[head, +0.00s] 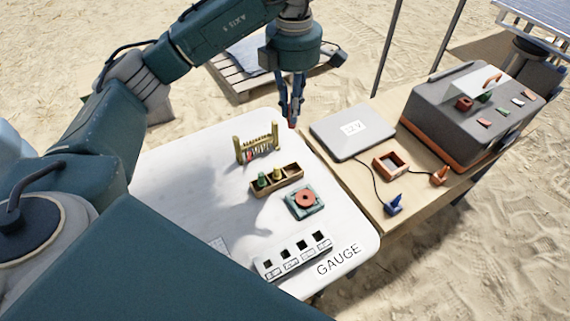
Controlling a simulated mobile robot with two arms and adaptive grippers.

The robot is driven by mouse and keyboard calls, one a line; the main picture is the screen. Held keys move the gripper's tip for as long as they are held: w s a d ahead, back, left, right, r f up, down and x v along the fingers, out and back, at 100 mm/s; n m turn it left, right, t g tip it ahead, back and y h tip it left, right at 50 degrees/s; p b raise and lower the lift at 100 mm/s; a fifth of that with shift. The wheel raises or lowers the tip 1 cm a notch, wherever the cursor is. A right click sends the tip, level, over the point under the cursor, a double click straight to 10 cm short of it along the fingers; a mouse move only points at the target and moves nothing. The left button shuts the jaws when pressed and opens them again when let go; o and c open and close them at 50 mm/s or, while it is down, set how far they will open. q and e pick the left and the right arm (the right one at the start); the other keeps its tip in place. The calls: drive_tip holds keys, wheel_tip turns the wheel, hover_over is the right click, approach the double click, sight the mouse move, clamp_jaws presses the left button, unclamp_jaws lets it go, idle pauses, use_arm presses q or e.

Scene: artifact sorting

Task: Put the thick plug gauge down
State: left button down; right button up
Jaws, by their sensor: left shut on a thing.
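My left gripper (291,112) hangs pointing down above the far right corner of the white table (190,190). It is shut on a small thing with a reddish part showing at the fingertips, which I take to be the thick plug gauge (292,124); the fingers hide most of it. A wooden box (264,192) on the table holds a green-topped piece (262,180) and a yellowish piece (277,174); its right end looks empty. My right gripper is not in view.
A wooden rack (238,151), a green block with a red disc (305,198) and a white slotted block (295,256) stand on the white table. The adjoining wooden table bears a grey flat case (335,142), a small wooden frame (391,166) and a large grey case (450,110). The white table's left part is clear.

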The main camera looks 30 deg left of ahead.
use_arm(q)
drive_tip(key=f, duration=0.5)
drive_tip(key=f+p, duration=0.1)
drive_tip(key=f, duration=0.3)
drive_tip(key=f+p, duration=0.1)
drive_tip(key=f, duration=0.4)
drive_tip(key=shift+d+f, duration=0.25)
drive_tip(key=shift+f, duration=0.1)
wheel_tip(320, 180, down, 4)
drive_tip(key=shift+r, duration=0.25)
drive_tip(key=shift+f, duration=0.15)
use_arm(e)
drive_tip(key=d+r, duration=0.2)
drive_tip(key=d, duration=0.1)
use_arm(q)
drive_tip(key=shift+f, duration=0.1)
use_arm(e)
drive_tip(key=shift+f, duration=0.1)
use_arm(q)
drive_tip(key=c, duration=2.2)
unclamp_jaws()
drive_tip(key=o, duration=0.4)
drive_tip(key=shift+o, duration=0.2)
